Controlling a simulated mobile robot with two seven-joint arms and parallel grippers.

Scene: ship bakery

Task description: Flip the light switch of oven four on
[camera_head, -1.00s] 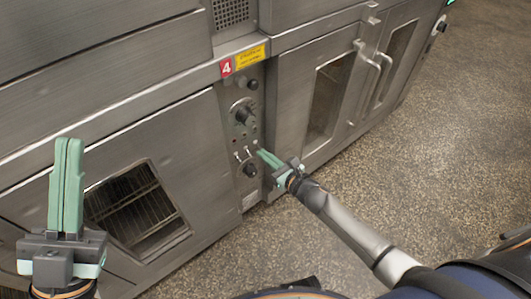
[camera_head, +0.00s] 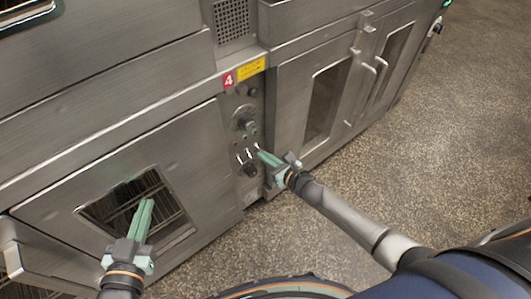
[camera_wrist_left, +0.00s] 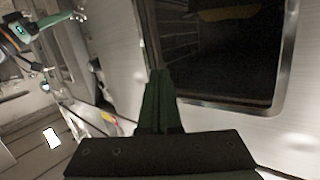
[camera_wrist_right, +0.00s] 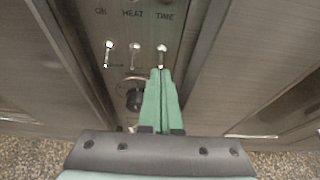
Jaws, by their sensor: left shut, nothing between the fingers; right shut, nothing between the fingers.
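The oven four control panel (camera_head: 247,135) carries a red "4" label (camera_head: 229,80). A row of three small metal toggle switches shows in the right wrist view: left (camera_wrist_right: 108,47), middle (camera_wrist_right: 134,48) and right (camera_wrist_right: 162,50). The lettering above them is blurred; two words look like "HEAT" and "TIME", and I cannot read one as light. My right gripper (camera_head: 260,153) is shut and empty. Its tips (camera_wrist_right: 161,72) lie just below the right toggle; I cannot tell if they touch. My left gripper (camera_head: 146,202) is shut and empty, in front of the left oven door's window.
Knobs sit above and below the toggles; the lower knob (camera_wrist_right: 134,97) is beside my right fingers. A yellow label (camera_head: 251,68) is above the panel. Oven doors with handles (camera_head: 377,85) stand to the right. The speckled floor (camera_head: 440,150) is open at right.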

